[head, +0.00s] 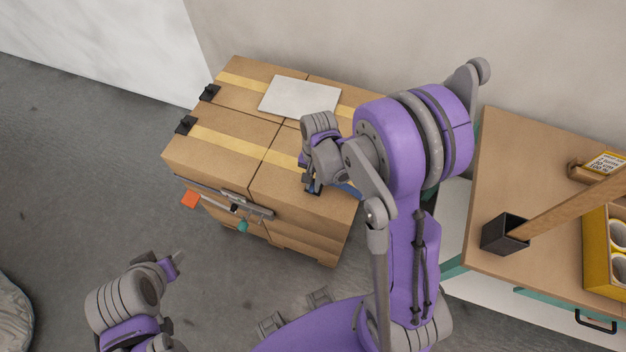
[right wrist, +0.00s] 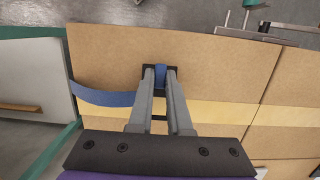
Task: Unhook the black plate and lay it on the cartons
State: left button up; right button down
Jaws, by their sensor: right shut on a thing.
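The cartons (head: 232,143) form a block with yellow tape across their tops; they also show in the right wrist view (right wrist: 225,80). My right gripper (right wrist: 161,72) is shut on a small black plate (right wrist: 145,69) with a blue strap (right wrist: 103,97) running from it to the left. In the head view the black plate (head: 313,191) is partly hidden by my gripper, over the cartons' right part. I cannot tell whether it touches the carton top. My left gripper (head: 174,262) is apart from the cartons at the lower left; its jaw opening is unclear.
A pale flat sheet (head: 300,97) lies on the cartons' back part. Two black clips (head: 209,92) (head: 186,125) sit on their left edge. A metal bar (head: 237,205) crosses the front side. At right, a brown-topped cabinet (head: 505,170) carries a wooden-handled tool (head: 560,206) and a yellow box (head: 597,262).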

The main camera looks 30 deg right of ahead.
aim_at(313, 185)
pick_arm(q)
jog(key=shift+f, duration=0.2)
pick_arm(e)
jog(key=shift+f, duration=0.3)
jog(key=shift+c, duration=1.9)
grip_release()
pick_arm(q)
jog(key=shift+r, duration=0.1)
pick_arm(e)
jog(key=shift+r, duration=0.1)
jog(key=shift+w+r+p, duration=0.1)
jog(key=shift+r+p, duration=1.5)
jog(key=shift+r, duration=2.35)
pick_arm(q)
jog(key=shift+t, duration=0.3)
jog(key=r, duration=0.1)
jog(key=w+r, duration=0.1)
jog(key=r, duration=0.1)
jog(key=w+r, duration=0.1)
jog(key=r, duration=0.1)
jog(key=shift+w, duration=0.2)
